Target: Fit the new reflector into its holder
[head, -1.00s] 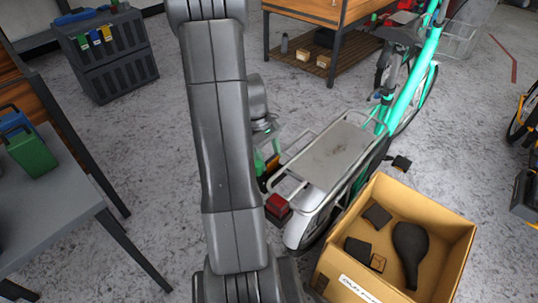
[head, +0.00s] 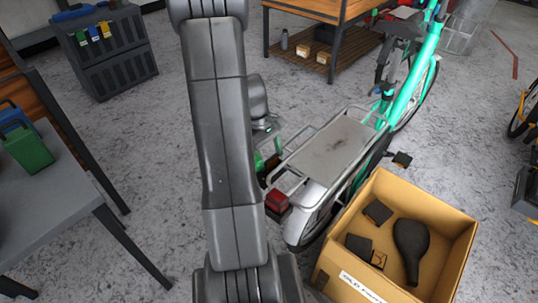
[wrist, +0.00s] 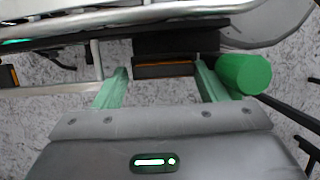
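In the wrist view the new reflector (wrist: 163,70), a dark block with an amber strip, spans the space between the green fingertips of my gripper (wrist: 162,75). The fingers appear shut on its two ends. A dark block just beyond it (wrist: 178,42) looks like the holder, under the bike's rack; whether the two touch I cannot tell. In the head view my gripper (head: 267,152) is at the left side of the teal bike's rear rack (head: 335,145). My arm and the rack hide the reflector there.
A green cylinder (wrist: 245,73) is close to the right finger. A red tail light (head: 277,200) is below the rack's rear end. A cardboard box (head: 335,262) with a saddle and dark parts stands at the right front. A grey table (head: 65,190) stands left.

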